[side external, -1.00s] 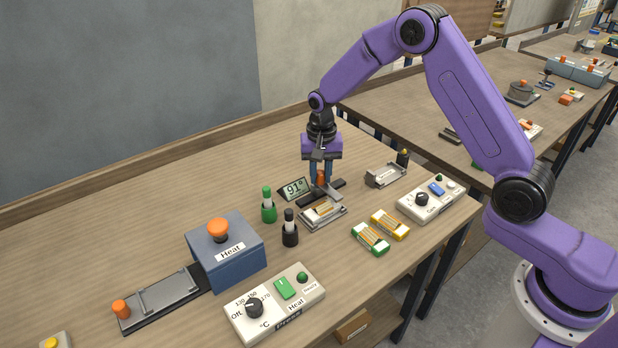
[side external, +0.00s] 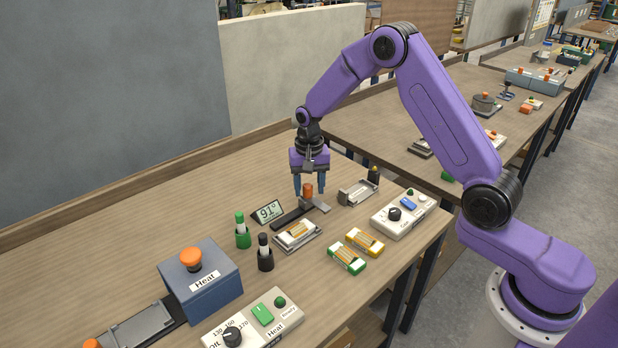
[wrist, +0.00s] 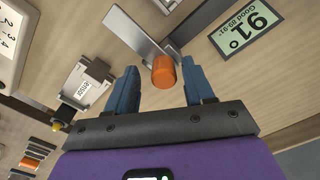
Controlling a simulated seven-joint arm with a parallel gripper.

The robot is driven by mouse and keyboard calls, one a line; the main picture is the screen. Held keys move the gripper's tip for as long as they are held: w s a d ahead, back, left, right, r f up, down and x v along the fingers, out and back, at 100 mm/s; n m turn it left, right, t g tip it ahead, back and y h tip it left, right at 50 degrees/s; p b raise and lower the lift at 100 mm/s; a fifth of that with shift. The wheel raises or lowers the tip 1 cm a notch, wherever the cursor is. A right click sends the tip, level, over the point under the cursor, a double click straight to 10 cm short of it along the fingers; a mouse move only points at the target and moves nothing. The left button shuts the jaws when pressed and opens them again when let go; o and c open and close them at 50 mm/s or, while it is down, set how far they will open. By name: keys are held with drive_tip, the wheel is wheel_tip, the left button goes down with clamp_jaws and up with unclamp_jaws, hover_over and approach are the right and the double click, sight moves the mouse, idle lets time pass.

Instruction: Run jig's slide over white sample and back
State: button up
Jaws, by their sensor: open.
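The jig's slide (side external: 316,208) is a grey metal piece with an upright orange knob (side external: 308,191), standing at the far end of the jig beside a dark rail (side external: 287,218). The white sample (side external: 297,231), with orange strips across it, lies in the jig's light metal bed (side external: 305,242), in front of the slide. My gripper (side external: 309,188) points down over the knob with its fingers apart, one on each side. In the wrist view the orange knob (wrist: 164,72) shows between the open fingers, with gaps at both sides.
Green-ended (side external: 347,258) and yellow-ended (side external: 365,242) samples lie in front. A metal holder (side external: 358,190) and a control box (side external: 404,213) are right; a blue heater (side external: 200,275) is left.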

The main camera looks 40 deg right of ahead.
wheel_tip(320, 180, up, 17)
drive_tip(key=shift+r, duration=0.2)
idle(0.3)
drive_tip(key=s+a+n, duration=0.4)
drive_tip(key=s+n, duration=0.1)
drive_tip(key=s, duration=0.4)
drive_tip(key=s+a+n, duration=0.4)
drive_tip(key=s+n, duration=0.1)
drive_tip(key=s, duration=0.3)
drive_tip(key=s+d+f+n, duration=0.1)
drive_tip(key=s+n, duration=0.3)
drive_tip(key=s, duration=0.6)
drive_tip(key=s+d+f+n, duration=0.2)
drive_tip(key=s+n, duration=0.3)
drive_tip(key=s, duration=0.6)
drive_tip(key=shift+d+f, duration=0.2)
drive_tip(key=shift+d, duration=0.65)
